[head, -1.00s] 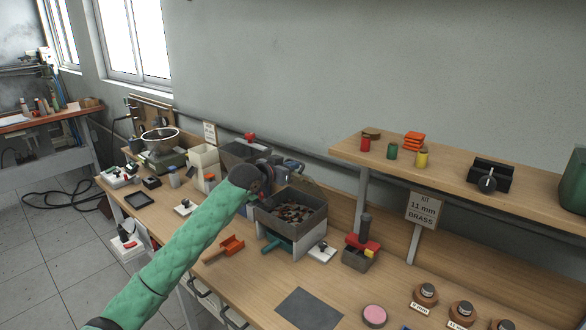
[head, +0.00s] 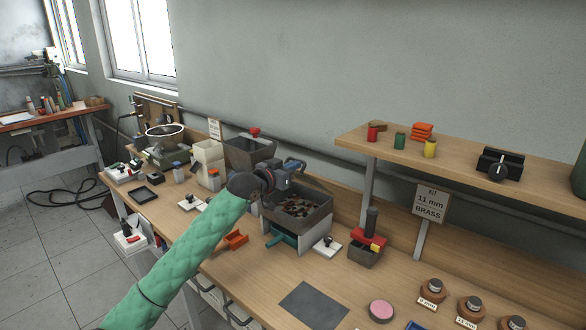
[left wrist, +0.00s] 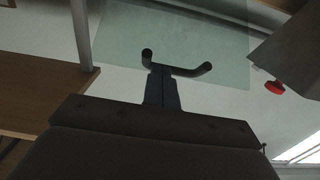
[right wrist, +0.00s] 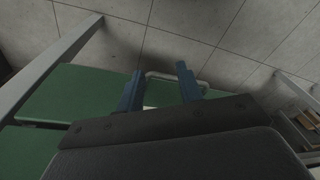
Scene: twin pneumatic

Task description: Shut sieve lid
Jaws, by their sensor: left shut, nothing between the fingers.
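The sieve box (head: 327,218) is a grey open-topped bin holding brown pieces, on the bench. Its lid looks like the clear pale-green panel (left wrist: 115,35) with a dark bar handle (left wrist: 205,69) in the left wrist view. In the head view only a faint brownish panel (head: 318,183) shows tilted up behind the box, partly hidden by my gripper. My left gripper (head: 297,165) is above the box's back left side, shut and empty. In the left wrist view its fingertips (left wrist: 161,68) overlap the handle; contact cannot be told. My right gripper (right wrist: 160,83) is open and empty, away from the box.
A grey hopper with a red knob (head: 255,132) stands behind left of my gripper. A shelf (head: 460,164) is at the right.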

